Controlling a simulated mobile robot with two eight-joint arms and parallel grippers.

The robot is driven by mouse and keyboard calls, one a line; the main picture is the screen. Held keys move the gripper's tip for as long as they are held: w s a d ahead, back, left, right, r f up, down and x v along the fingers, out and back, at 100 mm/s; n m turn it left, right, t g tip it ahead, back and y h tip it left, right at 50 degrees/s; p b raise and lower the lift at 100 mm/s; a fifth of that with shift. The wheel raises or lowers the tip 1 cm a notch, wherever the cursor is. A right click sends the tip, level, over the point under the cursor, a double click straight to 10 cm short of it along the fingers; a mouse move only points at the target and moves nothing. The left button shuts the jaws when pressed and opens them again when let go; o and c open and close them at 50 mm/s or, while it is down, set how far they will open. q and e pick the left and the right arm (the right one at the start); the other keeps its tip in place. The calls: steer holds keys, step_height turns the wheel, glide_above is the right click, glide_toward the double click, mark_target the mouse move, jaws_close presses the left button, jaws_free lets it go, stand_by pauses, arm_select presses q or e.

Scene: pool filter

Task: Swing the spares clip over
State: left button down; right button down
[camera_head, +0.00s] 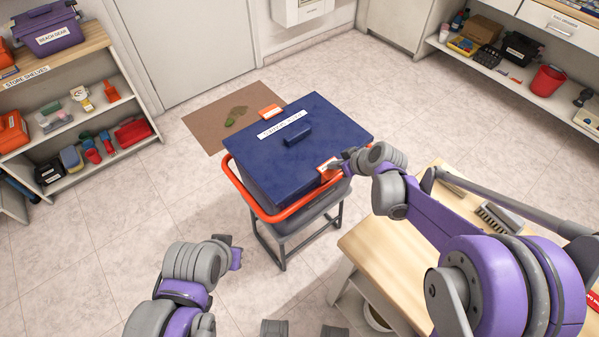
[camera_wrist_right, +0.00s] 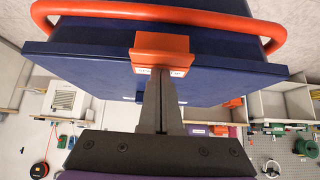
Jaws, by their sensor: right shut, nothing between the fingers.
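A dark blue lidded box (camera_head: 305,135) with a white label and a small handle sits inside an orange rail (camera_head: 252,203) on a grey stand. One orange clip (camera_head: 328,168) with a white label is at the lid's right edge; another orange clip (camera_head: 271,112) is at the far edge. I cannot read which is the spares clip. My right gripper (camera_head: 338,165) is shut and empty, its tips at the right-hand clip. In the right wrist view the fingertips (camera_wrist_right: 161,72) overlap that clip's label (camera_wrist_right: 162,45); contact is unclear. My left gripper (camera_head: 232,250) hangs over the floor, its fingers unclear.
A wooden-topped bench (camera_head: 375,262) stands right of the box, under my right arm, with a brush (camera_head: 500,217) on it. Store shelves (camera_head: 70,80) stand at the left and a low shelf (camera_head: 520,75) at the far right. A brown mat (camera_head: 215,125) lies behind the box. Floor left of the stand is clear.

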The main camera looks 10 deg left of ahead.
steer(key=shift+s+a+f, duration=0.15)
steer(key=shift+a+f, duration=0.05)
steer(key=shift+f, duration=0.1)
